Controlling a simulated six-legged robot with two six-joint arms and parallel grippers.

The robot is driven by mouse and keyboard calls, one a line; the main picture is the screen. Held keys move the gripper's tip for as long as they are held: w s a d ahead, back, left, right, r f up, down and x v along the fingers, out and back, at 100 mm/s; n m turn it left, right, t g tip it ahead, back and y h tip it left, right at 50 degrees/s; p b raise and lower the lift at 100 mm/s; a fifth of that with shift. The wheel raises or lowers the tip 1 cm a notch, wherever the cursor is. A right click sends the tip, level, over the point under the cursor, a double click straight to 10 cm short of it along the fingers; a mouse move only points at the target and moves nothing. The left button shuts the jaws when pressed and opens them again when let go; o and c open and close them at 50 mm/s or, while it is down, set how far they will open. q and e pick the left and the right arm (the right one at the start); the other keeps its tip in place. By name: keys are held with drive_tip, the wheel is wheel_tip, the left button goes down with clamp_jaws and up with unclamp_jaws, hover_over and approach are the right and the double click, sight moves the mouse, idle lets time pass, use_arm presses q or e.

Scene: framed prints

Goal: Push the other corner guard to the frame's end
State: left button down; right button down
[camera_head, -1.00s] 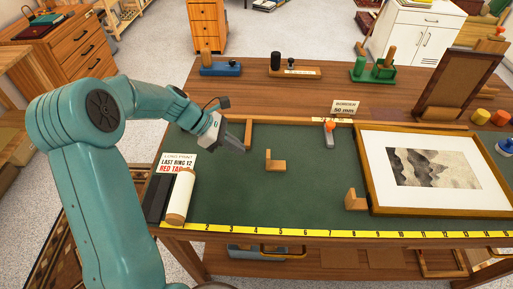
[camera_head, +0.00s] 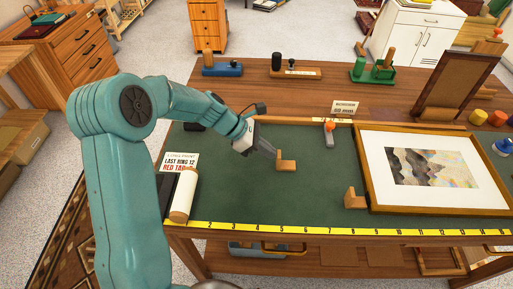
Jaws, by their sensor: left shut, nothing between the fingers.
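The framed print (camera_head: 432,168), a wooden frame around a mountain picture, lies flat at the right of the green mat (camera_head: 300,205). One L-shaped wooden corner guard (camera_head: 286,163) stands on the mat left of the frame, with clear mat between them. Another corner guard (camera_head: 354,198) stands at the frame's near left corner, touching or very close to it. My left gripper (camera_head: 270,152) is shut and empty, its tips at the left side of the first corner guard, seemingly touching it. My right gripper is out of view.
A yellow ruler strip (camera_head: 330,231) runs along the table's near edge. A white roll (camera_head: 183,195) and a label card (camera_head: 180,162) stand at the left. An orange-topped tool (camera_head: 329,133) lies near the back rail. Mat between guard and frame is free.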

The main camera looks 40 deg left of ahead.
use_arm(q)
drive_tip(key=w+d+p, duration=0.1)
drive_tip(key=w+d, duration=0.2)
drive_tip(key=d, duration=0.2)
drive_tip(key=w+d+p, duration=0.1)
drive_tip(key=w+d, duration=0.2)
drive_tip(key=d, duration=0.2)
drive_tip(key=w+d+p, duration=0.2)
drive_tip(key=w+d, duration=0.1)
drive_tip(key=d, duration=0.2)
drive_tip(key=shift+w+d, duration=0.35)
drive_tip(key=shift+d, duration=0.05)
drive_tip(key=shift+w+d, duration=0.2)
drive_tip(key=shift+d, duration=0.1)
drive_tip(key=shift+s+a+f, duration=0.1)
drive_tip(key=shift+s+a, duration=0.1)
drive_tip(key=shift+a, duration=0.3)
drive_tip(key=s+a, duration=0.1)
drive_tip(key=s+a+r, duration=0.1)
drive_tip(key=a, duration=0.1)
drive_tip(key=shift+s+a+r, duration=0.1)
drive_tip(key=shift+s+a, duration=0.05)
drive_tip(key=shift+a, duration=0.1)
drive_tip(key=v, duration=0.8)
drive_tip(key=shift+r+b, duration=0.2)
drive_tip(key=shift+b, duration=0.1)
